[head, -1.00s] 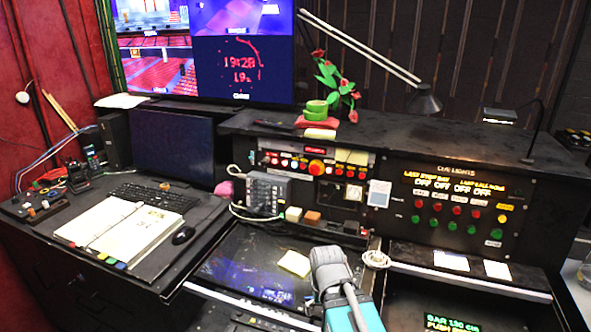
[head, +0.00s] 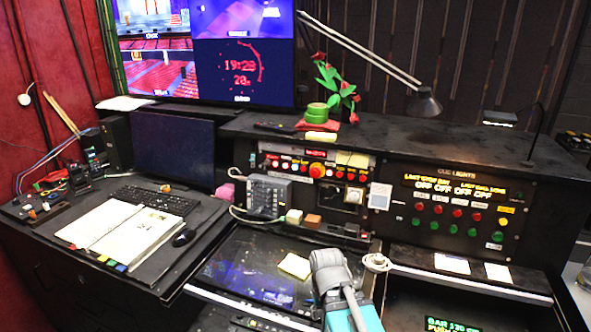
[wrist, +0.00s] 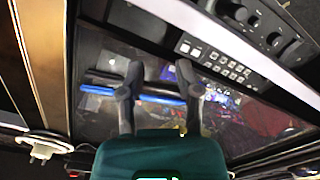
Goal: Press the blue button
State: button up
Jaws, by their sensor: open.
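I cannot make out a blue button in either view. The cue lights panel (head: 455,205) at the right of the console has a row of red buttons with a yellow one at its end, and green buttons below. The panel left of it has small red, white and yellow buttons and a large red button (head: 317,170). My gripper (wrist: 159,75) is open and empty in the wrist view, with its two fingers apart over a dark glossy surface.
An open binder (head: 125,232), a keyboard (head: 153,199) and a mouse (head: 184,237) lie at left. A yellow note (head: 294,266) lies beside my arm.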

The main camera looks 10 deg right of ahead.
grip_shut()
dwell(1.1)
